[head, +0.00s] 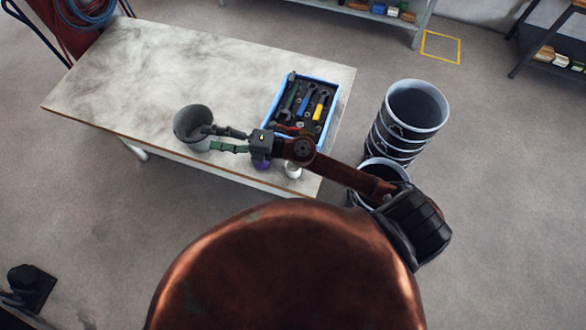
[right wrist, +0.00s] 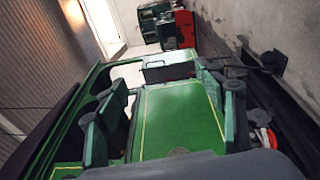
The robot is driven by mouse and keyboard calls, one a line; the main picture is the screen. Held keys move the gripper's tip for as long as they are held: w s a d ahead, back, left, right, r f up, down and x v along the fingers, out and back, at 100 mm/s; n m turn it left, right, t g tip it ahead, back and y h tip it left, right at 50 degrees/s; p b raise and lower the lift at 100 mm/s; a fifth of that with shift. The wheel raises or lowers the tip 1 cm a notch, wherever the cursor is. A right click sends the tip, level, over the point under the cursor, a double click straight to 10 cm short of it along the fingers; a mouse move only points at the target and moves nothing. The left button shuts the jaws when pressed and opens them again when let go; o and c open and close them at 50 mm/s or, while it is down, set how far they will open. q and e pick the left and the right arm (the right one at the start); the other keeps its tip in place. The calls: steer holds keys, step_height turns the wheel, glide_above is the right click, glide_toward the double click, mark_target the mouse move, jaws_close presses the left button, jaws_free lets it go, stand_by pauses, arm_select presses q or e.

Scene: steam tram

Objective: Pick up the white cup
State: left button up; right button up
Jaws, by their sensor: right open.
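A small white object (head: 293,170), perhaps the white cup, stands at the table's front edge in the head view. My right arm partly hides it, so its shape is unclear. A grey, round, open-topped vessel (head: 189,126) stands upright further left on the table. My right gripper (head: 211,140) is open, its dark finger and green finger pointing left at the grey vessel. The fingertips overlap its right side in the picture; I cannot tell whether they touch it. The right wrist view shows no cup that I can make out. My left gripper is not in view.
The worn pale table (head: 130,75) is clear at its left and back. A blue tray (head: 338,97) of tools lies at its right end. A purple item (head: 260,163) sits below my wrist. Stacked dark buckets (head: 415,100) stand on the floor to the right.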

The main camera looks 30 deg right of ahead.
steer(key=s+a+f+n+g, duration=0.3)
steer(key=f+n+g, duration=0.2)
steer(key=f, duration=0.1)
steer(key=n+g+h, duration=0.6)
steer(key=g+h, duration=0.1)
steer(key=h, duration=0.7)
glide_toward(294, 168)
steer(key=s+a+r, duration=0.1)
steer(key=s+a, duration=0.1)
steer(key=shift+s+d+f+p, duration=0.1)
steer(key=shift+d+f+p, duration=0.3)
steer(key=shift+f+p, duration=0.3)
steer(key=f, duration=0.1)
steer(key=f+p, duration=0.1)
steer(key=f, duration=0.3)
steer(key=shift+w+p, duration=0.3)
steer(key=shift+p, duration=0.1)
steer(key=shift+f, duration=0.55)
